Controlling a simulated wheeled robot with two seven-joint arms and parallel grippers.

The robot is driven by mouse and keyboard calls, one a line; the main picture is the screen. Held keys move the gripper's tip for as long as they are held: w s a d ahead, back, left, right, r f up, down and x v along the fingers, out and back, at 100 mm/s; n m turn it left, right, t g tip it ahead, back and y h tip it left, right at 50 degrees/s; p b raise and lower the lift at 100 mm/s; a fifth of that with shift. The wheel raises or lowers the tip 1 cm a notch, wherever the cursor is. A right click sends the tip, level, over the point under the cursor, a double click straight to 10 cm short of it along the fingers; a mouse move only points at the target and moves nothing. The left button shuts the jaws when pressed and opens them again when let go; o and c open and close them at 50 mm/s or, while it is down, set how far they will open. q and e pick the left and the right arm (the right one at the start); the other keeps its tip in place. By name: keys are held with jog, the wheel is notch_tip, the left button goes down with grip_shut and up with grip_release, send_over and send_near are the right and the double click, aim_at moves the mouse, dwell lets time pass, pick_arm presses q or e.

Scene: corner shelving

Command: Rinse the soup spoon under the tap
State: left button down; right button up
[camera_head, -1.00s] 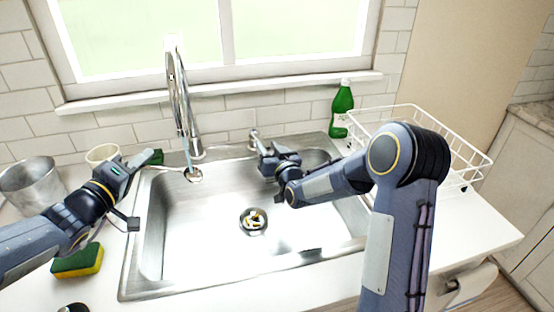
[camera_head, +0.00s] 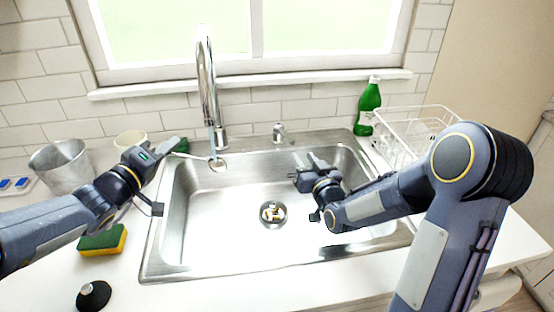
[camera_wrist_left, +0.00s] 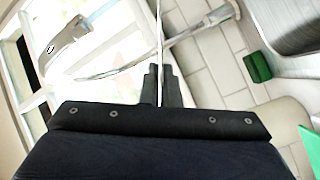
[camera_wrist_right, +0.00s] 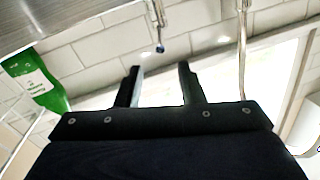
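My left gripper (camera_head: 165,150) is shut on the thin handle of the soup spoon (camera_head: 217,164), left of the tap. The spoon's bowl is just below the spout of the silver tap (camera_head: 207,90), over the back left of the sink (camera_head: 215,225). In the left wrist view the fingers (camera_wrist_left: 160,85) close on the handle. I cannot make out clearly whether water runs. My right gripper (camera_head: 307,162) is open and empty over the back of the sink, a little short of the tap lever (camera_head: 280,132). The lever also shows beyond its fingers in the right wrist view (camera_wrist_right: 157,28).
A green bottle (camera_head: 368,108) and a white wire rack (camera_head: 400,140) stand right of the sink. A metal bucket (camera_head: 62,165), a cream bowl (camera_head: 130,138), a sponge (camera_head: 102,240) and a black round object (camera_head: 93,296) are on the left. The sink's drain (camera_head: 272,214) area is clear.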

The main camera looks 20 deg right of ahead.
dwell(0.4)
jog(key=c, duration=0.7)
jog(key=m, duration=0.1)
jog(key=d+m, duration=0.1)
jog(key=shift+w+m+y, duration=0.1)
jog(key=shift+m+y, duration=0.3)
grip_shut()
jog(key=m+y, duration=0.4)
jog(key=m, duration=0.8)
send_near(284, 134)
jog(key=w, duration=0.2)
jog(key=w+d, duration=0.1)
jog(key=w, duration=0.1)
jog(key=shift+w+f, duration=0.15)
jog(key=shift+w, duration=0.15)
